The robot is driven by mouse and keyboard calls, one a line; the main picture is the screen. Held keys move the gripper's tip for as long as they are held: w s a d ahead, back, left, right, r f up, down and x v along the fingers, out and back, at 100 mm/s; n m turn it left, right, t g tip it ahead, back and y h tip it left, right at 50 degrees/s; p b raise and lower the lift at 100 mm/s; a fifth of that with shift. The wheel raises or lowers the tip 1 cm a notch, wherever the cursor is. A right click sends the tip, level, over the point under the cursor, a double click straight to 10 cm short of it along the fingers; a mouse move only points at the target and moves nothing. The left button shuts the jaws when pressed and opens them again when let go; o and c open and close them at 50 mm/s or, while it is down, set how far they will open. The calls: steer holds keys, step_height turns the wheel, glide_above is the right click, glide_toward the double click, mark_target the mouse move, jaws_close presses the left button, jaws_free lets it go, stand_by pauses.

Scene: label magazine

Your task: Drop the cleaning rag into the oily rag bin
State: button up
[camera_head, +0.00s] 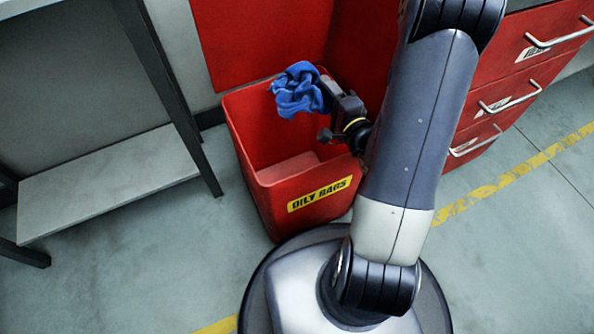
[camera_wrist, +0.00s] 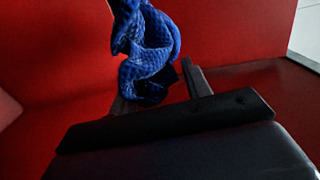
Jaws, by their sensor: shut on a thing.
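The cleaning rag (camera_head: 298,90) is a crumpled blue cloth. My gripper (camera_head: 322,92) is shut on it and holds it over the open top of the oily rag bin (camera_head: 258,207). The bin is red, with a yellow "OILY RAGS" label on its front, and its inside shows empty where I can see it. In the wrist view the rag (camera_wrist: 148,50) sits between the fingers of my gripper (camera_wrist: 155,88), with red surfaces behind it. The rag hides part of the fingertips.
A red drawer cabinet (camera_head: 515,82) with metal handles stands at the right. A grey metal bench with a low shelf (camera_head: 110,180) stands at the left. A red panel rises behind the bin. The grey floor between bench and bin is clear.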

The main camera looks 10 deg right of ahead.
steer(key=shift+f+b, duration=0.35)
steer(key=shift+f, duration=0.65)
steer(key=o, duration=1.1)
steer(key=shift+c, duration=0.2)
steer(key=v, duration=1.1)
steer(key=shift+w, duration=0.2)
